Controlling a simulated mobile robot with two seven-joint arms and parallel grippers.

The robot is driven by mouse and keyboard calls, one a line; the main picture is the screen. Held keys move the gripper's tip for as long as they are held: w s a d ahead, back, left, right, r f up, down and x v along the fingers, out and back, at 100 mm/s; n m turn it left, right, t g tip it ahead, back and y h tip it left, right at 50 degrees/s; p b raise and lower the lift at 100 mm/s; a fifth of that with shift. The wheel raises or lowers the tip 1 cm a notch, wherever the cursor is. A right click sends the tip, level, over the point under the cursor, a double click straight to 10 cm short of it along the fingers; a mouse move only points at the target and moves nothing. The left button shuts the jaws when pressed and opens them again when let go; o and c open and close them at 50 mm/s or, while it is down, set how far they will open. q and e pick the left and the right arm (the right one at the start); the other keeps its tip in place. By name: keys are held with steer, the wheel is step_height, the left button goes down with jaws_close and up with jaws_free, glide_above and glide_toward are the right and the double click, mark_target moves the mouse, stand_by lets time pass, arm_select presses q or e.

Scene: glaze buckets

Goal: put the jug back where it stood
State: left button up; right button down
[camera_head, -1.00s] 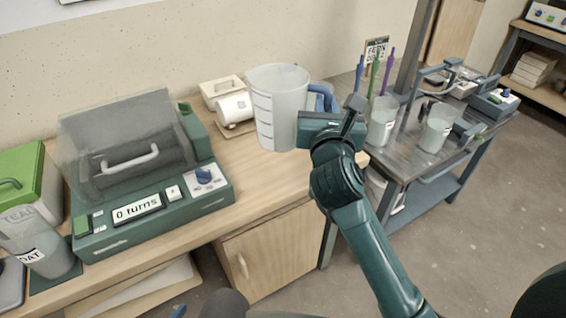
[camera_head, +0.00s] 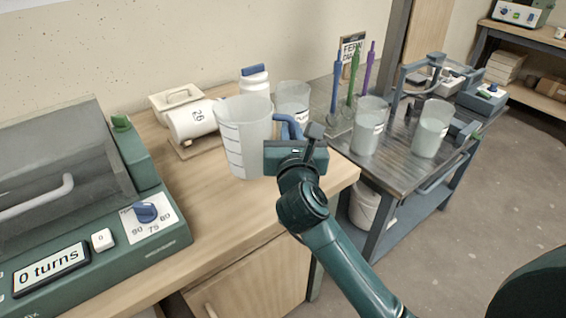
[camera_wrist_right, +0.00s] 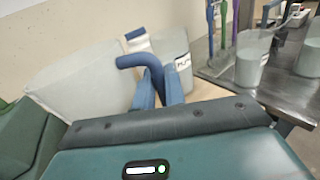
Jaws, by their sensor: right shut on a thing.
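The jug (camera_head: 243,140) is a pale translucent measuring jug with dark level marks and a blue handle. It is upright at the right end of the wooden counter. I cannot tell whether its base touches the counter. My right gripper (camera_head: 298,146) is shut on the jug's blue handle, with its arm coming up from the lower right. In the right wrist view the jug (camera_wrist_right: 85,85) fills the left side, and the blue fingers (camera_wrist_right: 158,84) close around the handle. My left gripper is not in view.
A labelled bucket (camera_head: 292,101) and a white bottle with blue cap (camera_head: 255,80) stand just behind the jug. A white roller (camera_head: 192,120) on a stand is to its left. A green machine (camera_head: 110,235) fills the left. A metal table (camera_head: 400,172) with buckets stands right.

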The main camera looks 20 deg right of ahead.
step_height(320, 180, down, 5)
steer(key=shift+b, duration=0.8)
steer(key=shift+f, duration=0.3)
steer(key=c, duration=1.5)
jaws_free()
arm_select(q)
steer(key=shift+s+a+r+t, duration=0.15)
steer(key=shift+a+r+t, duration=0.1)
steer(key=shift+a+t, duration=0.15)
